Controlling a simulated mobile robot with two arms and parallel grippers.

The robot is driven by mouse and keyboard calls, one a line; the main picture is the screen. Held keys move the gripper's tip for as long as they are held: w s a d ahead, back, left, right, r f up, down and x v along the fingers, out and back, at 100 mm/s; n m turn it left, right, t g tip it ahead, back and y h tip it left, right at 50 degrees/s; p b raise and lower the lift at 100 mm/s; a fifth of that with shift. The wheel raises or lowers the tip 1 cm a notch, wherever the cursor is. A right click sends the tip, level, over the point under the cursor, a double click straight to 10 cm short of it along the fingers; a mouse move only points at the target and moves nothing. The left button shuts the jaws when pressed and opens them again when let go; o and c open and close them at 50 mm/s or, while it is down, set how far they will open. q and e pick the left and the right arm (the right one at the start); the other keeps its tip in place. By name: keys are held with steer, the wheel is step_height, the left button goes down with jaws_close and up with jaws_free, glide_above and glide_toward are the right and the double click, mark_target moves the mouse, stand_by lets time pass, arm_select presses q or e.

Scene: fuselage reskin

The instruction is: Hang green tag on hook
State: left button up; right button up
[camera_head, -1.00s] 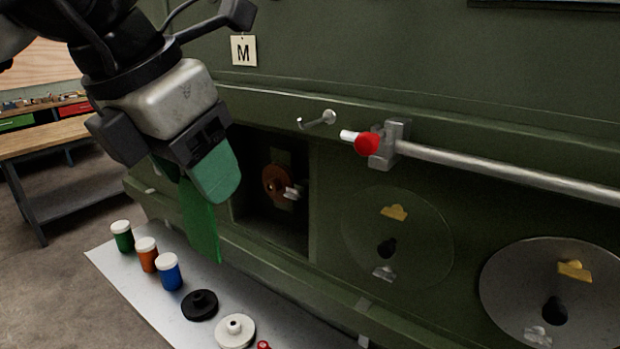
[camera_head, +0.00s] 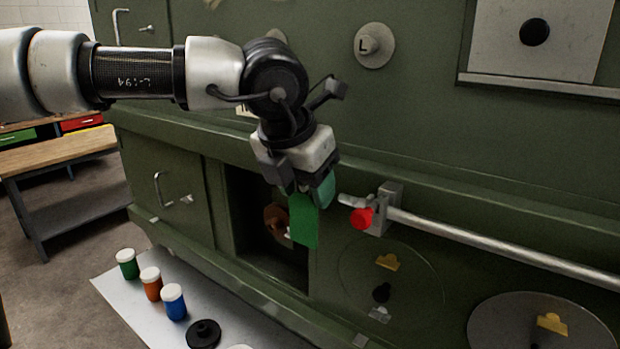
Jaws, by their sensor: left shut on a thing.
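My left gripper (camera_head: 306,194) reaches in from the left and points down in front of the green cabinet. It is shut on the green tag (camera_head: 304,228), a flat green strip that hangs below the fingers. One teal fingertip shows on the right side of the tag. The small metal hook on the cabinet ledge is not visible now; the gripper appears to cover it. I cannot tell whether the tag touches the hook. My right gripper is not in view.
A metal rod (camera_head: 500,252) with a red knob (camera_head: 361,218) and a bracket (camera_head: 386,207) runs along the ledge just right of the gripper. An open compartment (camera_head: 262,225) lies behind the tag. Green, orange and blue jars (camera_head: 173,301) stand on a tray below.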

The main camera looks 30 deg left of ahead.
arm_select(q)
steer(key=shift+w+d+f, duration=0.15)
steer(key=shift+w+f, duration=0.5)
steer(key=shift+s, duration=0.15)
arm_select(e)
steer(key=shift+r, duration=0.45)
arm_select(q)
steer(key=shift+f, duration=0.25)
steer(key=o, duration=0.9)
steer(key=shift+r, duration=0.1)
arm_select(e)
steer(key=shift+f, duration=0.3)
